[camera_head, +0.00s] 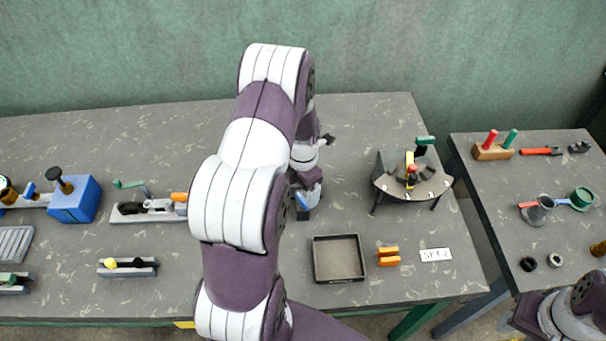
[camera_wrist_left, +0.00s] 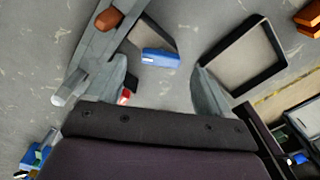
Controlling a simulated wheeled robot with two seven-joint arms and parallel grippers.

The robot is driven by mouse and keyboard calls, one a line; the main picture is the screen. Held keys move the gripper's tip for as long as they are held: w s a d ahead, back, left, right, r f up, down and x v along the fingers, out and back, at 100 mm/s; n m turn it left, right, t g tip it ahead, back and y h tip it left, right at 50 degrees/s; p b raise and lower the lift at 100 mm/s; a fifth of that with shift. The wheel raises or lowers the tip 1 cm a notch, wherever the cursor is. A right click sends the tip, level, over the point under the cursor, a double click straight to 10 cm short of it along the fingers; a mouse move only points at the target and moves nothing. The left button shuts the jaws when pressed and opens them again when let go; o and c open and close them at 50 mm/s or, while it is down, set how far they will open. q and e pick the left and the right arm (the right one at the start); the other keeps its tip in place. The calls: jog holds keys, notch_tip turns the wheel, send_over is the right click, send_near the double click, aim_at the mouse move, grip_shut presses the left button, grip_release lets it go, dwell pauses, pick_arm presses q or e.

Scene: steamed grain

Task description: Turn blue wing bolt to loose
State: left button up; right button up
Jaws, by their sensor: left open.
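The blue wing bolt (camera_wrist_left: 160,57) shows in the left wrist view as a small blue block just beyond and between my fingers, on or beside a grey fixture (camera_wrist_left: 103,45). In the head view a small blue piece (camera_head: 302,201) shows beside my arm, mostly hidden by it. My left gripper (camera_wrist_left: 163,80) is open, one finger on each side of the view. No contact with the bolt is visible. In the head view my left gripper (camera_head: 308,190) is largely covered by my own arm. My right gripper is not in view.
A shallow dark-rimmed tray (camera_head: 315,261) stands right of my gripper, with orange blocks (camera_head: 388,256) beside it. A curved stand (camera_head: 411,186) is farther right. An orange-brown knob (camera_wrist_left: 108,19) sits on the fixture. A blue box (camera_head: 76,203) and a grey rail fixture (camera_head: 147,212) are left.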

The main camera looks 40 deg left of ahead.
aim_at(303, 198)
pick_arm(q)
notch_tip(303, 198, up, 9)
jog(key=b, duration=0.1)
jog(key=shift+r, duration=0.15)
dwell(0.3)
